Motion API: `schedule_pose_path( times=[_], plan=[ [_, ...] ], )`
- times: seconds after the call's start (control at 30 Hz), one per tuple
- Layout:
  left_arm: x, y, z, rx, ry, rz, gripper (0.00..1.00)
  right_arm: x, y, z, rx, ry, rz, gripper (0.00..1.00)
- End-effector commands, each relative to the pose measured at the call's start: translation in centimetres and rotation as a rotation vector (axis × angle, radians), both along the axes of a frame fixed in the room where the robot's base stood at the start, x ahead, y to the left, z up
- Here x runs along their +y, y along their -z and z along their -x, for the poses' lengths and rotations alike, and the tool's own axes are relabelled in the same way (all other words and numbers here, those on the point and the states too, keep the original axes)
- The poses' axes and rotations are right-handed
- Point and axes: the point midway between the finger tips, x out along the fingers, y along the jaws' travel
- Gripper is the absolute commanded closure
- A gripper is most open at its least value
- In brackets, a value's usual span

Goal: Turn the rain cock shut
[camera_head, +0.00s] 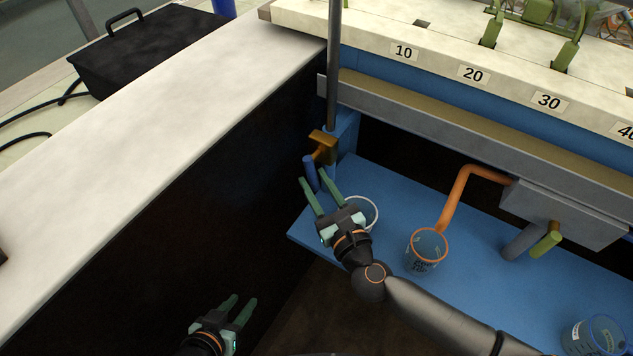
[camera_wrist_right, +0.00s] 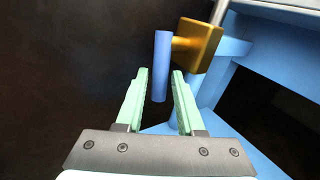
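A brass cock (camera_head: 322,142) with a blue lever (camera_head: 309,172) sits at the foot of a grey upright pipe; the lever hangs down. In the right wrist view the brass body (camera_wrist_right: 195,45) is at the upper right and the blue lever (camera_wrist_right: 162,50) stands upright. My right gripper (camera_head: 314,176) is open at the lever. In the wrist view its fingers appear on either side of the lever's lower part, with gaps showing; whether it lies fully between them I cannot tell. My left gripper (camera_head: 242,305) is open and empty, low at the left.
A blue shelf (camera_head: 385,215) holds a white-rimmed vessel (camera_head: 368,205) partly behind my right gripper, a beaker (camera_head: 427,250) under an orange spout (camera_head: 462,185), and another beaker (camera_head: 597,337). A dark wall (camera_head: 190,210) stands left of the cock.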

Motion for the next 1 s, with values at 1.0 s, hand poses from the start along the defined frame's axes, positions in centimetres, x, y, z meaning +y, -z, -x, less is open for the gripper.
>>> schedule_pose_path(
  times=[1.0],
  plan=[
    [0.15, -0.09, -0.04, -0.002, 0.002, -0.005, 0.6, -0.05, 0.01, 0.0, 0.0, 0.001, 0.001, 1.0]
  ],
)
